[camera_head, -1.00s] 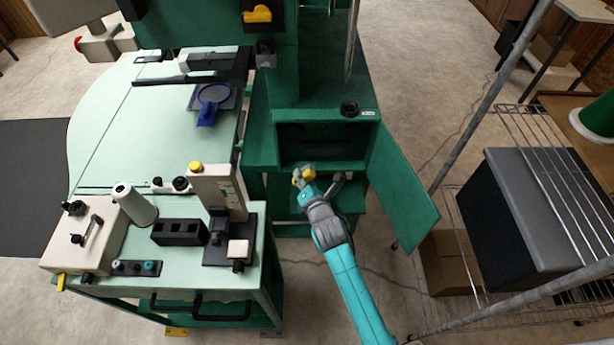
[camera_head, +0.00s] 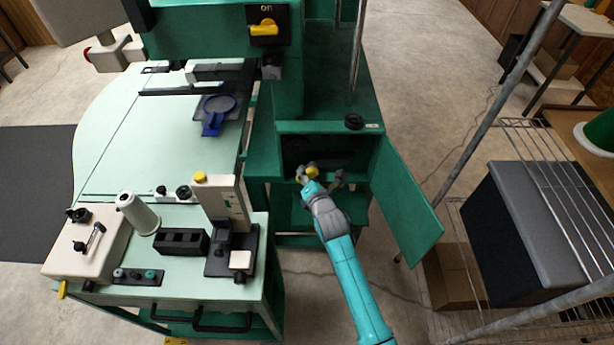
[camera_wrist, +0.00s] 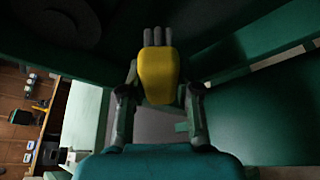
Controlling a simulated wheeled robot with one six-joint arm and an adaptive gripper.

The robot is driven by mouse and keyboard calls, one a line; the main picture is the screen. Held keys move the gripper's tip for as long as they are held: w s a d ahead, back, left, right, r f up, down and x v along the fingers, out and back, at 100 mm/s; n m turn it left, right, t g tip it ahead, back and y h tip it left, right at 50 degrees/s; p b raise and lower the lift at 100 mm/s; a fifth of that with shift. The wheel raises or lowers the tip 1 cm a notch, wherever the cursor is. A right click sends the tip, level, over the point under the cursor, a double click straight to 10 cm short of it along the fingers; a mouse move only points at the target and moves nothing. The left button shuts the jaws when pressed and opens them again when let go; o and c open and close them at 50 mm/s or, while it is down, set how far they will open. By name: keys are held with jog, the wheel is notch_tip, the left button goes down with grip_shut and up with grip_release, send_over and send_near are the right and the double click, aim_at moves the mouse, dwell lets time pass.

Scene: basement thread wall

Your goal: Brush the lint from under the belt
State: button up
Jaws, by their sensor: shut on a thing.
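My gripper (camera_head: 321,178) is at the open front of a dark compartment (camera_head: 350,150) in the green machine. It is shut on a yellow-handled brush (camera_wrist: 157,75); the handle also shows in the head view (camera_head: 312,171). Grey bristles (camera_wrist: 157,37) point away from my gripper into the compartment. A dark round pulley (camera_wrist: 55,18) shows faintly at the upper left of the wrist view. The belt and lint cannot be made out in the dark interior.
The green door (camera_head: 407,195) stands open to the right of the compartment. A wire rack (camera_head: 545,165) with a grey-topped bin (camera_head: 555,215) is farther right. The pale green worktable (camera_head: 125,140) is on the left.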

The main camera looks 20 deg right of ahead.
jog(key=shift+w+d, duration=0.2)
jog(key=shift+w, duration=0.3)
jog(key=shift+w+d, duration=0.15)
jog(key=shift+w, duration=0.3)
dwell(0.6)
